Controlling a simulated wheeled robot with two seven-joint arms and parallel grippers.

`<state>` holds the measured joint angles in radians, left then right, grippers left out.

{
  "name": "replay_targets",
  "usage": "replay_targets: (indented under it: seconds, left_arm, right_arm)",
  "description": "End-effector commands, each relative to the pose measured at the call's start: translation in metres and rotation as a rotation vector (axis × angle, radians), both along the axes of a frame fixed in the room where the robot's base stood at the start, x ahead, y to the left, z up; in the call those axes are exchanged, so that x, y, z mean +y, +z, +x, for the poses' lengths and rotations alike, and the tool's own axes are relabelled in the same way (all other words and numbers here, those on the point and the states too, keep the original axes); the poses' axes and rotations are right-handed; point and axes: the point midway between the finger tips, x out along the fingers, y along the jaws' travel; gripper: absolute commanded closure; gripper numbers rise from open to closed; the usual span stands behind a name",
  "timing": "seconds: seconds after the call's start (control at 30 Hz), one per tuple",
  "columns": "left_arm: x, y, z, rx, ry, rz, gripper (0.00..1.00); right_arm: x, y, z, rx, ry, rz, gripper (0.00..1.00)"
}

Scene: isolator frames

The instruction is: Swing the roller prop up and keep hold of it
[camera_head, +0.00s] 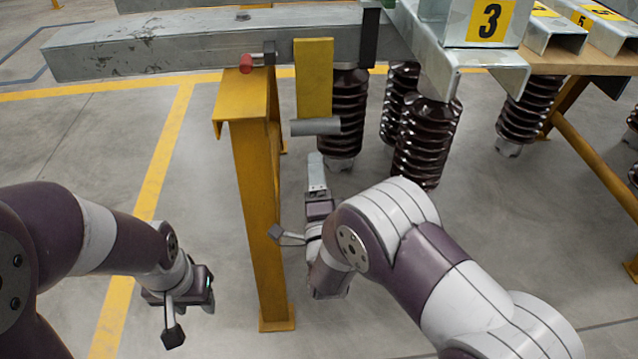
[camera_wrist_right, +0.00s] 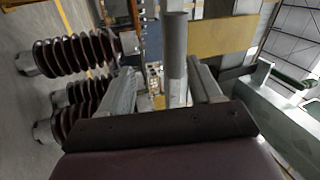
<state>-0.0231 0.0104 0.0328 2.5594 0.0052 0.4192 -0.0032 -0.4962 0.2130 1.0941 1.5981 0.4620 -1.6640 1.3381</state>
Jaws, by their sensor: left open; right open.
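The roller prop is a yellow plate (camera_head: 314,78) hanging down from the grey steel beam, with a grey roller (camera_head: 315,127) across its lower end. My right gripper (camera_head: 317,165) is open just below the roller, its fingers pointing up at it. In the right wrist view the roller (camera_wrist_right: 175,62) lines up with the gap between the two open fingers (camera_wrist_right: 165,88), with the yellow plate (camera_wrist_right: 222,46) behind to the right. I cannot tell whether the fingers touch the roller. My left gripper (camera_head: 188,305) is open and empty, low at the left, away from the prop.
A yellow stand (camera_head: 255,190) under the grey beam (camera_head: 160,45) rises just left of my right gripper. A red-ended pin (camera_head: 247,63) sits on its top. Dark ribbed insulators (camera_head: 427,135) hang at the right. The floor (camera_head: 110,150) at the left is clear.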

Motion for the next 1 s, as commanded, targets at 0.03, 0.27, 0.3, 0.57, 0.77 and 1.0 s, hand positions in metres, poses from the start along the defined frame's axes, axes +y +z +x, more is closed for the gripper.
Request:
replay_targets:
  seconds: [0.03, 0.27, 0.3, 0.57, 0.77, 1.0]
  left_arm:
    - [0.0, 0.0, 0.0, 0.001, 0.0, 0.0, 0.57]
    - [0.0, 0.004, 0.0, 0.002, 0.0, 0.0, 0.57]
    - [0.0, 0.004, 0.0, 0.001, 0.0, 0.0, 0.57]
    - [0.0, -0.002, -0.001, 0.002, 0.0, 0.0, 0.57]
    - [0.0, -0.002, 0.0, 0.002, 0.0, 0.0, 0.57]
    - [0.0, -0.002, 0.0, 0.002, 0.0, 0.0, 0.57]
  right_arm:
    - [-0.002, 0.01, -0.004, -0.049, 0.007, 0.049, 0.36]
    - [-0.004, 0.03, 0.024, -0.084, 0.027, 0.122, 0.36]
    - [-0.004, 0.034, 0.034, -0.084, 0.028, 0.121, 0.36]
    - [-0.003, 0.048, 0.076, -0.082, 0.029, 0.118, 0.36]
    - [-0.003, 0.051, 0.08, -0.08, 0.029, 0.118, 0.36]
    - [-0.003, 0.051, 0.08, -0.079, 0.029, 0.118, 0.87]
